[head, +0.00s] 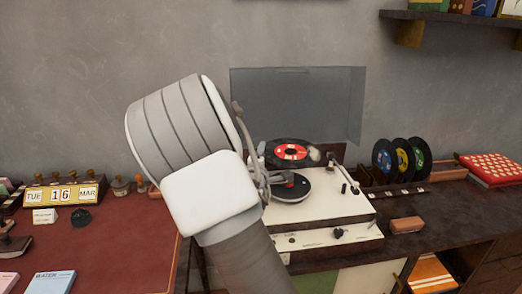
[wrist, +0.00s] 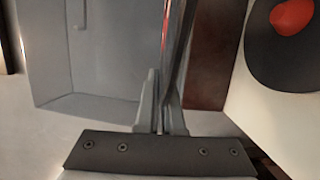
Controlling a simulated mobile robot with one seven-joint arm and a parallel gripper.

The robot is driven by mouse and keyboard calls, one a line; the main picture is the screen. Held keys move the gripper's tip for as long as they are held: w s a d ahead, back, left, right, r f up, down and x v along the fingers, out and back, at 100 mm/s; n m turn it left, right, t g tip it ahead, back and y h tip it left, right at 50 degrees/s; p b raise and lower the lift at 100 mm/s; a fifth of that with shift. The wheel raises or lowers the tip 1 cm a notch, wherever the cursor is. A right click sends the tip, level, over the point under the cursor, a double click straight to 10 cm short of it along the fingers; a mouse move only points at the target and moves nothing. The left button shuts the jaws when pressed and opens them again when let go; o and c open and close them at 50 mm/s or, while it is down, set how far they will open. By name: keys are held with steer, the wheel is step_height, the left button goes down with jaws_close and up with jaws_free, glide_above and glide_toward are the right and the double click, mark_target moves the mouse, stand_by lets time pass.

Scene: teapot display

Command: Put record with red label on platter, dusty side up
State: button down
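The record with the red label (head: 291,152) is held above the turntable (head: 325,207), roughly level, with its label facing up toward the head camera. A pale patch shows on the right of its upper face; I cannot tell for sure that it is dust. In the wrist view the record (wrist: 176,45) is nearly edge-on between the fingers. My gripper (wrist: 161,105) is shut on its edge. The dark platter (head: 291,194) lies below the record, apart from it. The platter also shows in the wrist view (wrist: 285,65), with a red piece at its centre. The record's underside is hidden.
The tonearm (head: 345,176) is at the platter's right. A raised grey lid (head: 300,97) stands behind. Several records (head: 403,158) stand in a rack at right, near a brown block (head: 407,224). A calendar (head: 62,194) is on the red desk mat (head: 120,240) at left.

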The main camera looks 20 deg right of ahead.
steer(key=shift+f+b, duration=2.5)
steer(key=shift+f, duration=1)
steer(key=c, duration=1)
jaws_free()
steer(key=shift+o, duration=0.2)
